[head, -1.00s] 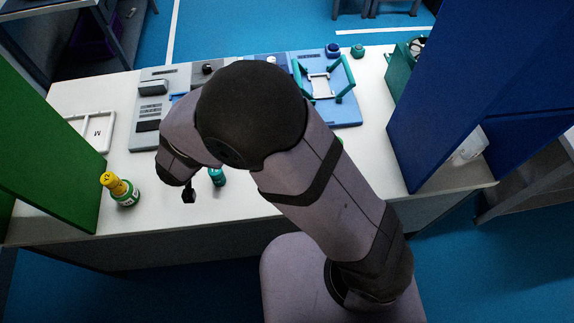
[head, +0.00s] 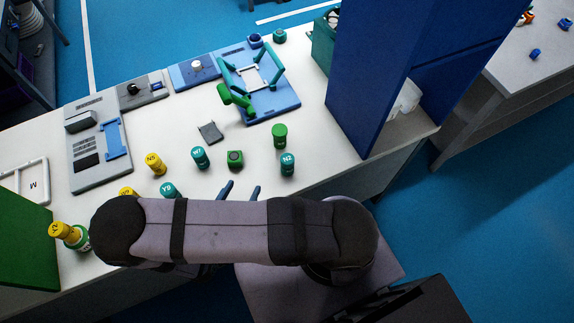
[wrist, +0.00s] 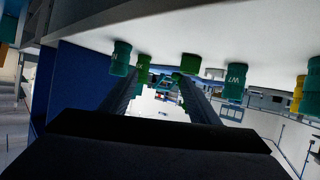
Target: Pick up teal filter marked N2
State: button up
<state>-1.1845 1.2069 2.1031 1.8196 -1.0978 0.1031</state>
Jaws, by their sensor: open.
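The teal filter marked N2 (head: 288,163) stands upright on the white table, near its front edge. It has a teal cap with white lettering. In the wrist view, where the table appears upside down, a teal filter (wrist: 121,58) at the left looks like the same one, its label not readable. My gripper (head: 240,191) is open and empty; its two fingers point toward the table, to the left of and nearer than N2. In the wrist view my gripper (wrist: 160,88) has nothing between its fingertips, and the teal filter lies left of them.
Another teal filter (head: 200,157) and yellow filter N5 (head: 156,164) stand further left. A blue fixture (head: 270,104) is behind; a tall blue panel (head: 368,75) bounds the right.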

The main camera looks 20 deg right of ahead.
aim_at(286, 166)
jog(key=shift+s+d+f+t+h+b, duration=0.15)
jog(key=shift+s+d+f+t+h, duration=0.4)
jog(key=shift+d, duration=1.45)
jog(key=shift+s+d+r+t+h+b, duration=0.15)
jog(key=shift+d+t, duration=0.85)
jog(key=shift+d, duration=1)
jog(key=shift+s+d+f+t+h+b, duration=0.25)
jog(key=shift+s+d+t, duration=0.35)
jog(key=shift+d, duration=1.4)
jog(key=shift+w+d, duration=0.1)
jog(key=shift+w, duration=0.2)
jog(key=shift+t, duration=0.25)
jog(key=shift+x, duration=2.45)
jog(key=shift+f, duration=0.15)
jog(key=shift+c, duration=0.4)
jog(key=c, duration=1.1)
jog(key=shift+r+p, duration=0.2)
jog(key=shift+p, duration=0.15)
notch_tip(286, 166, up, 10)
jog(key=p, duration=0.8)
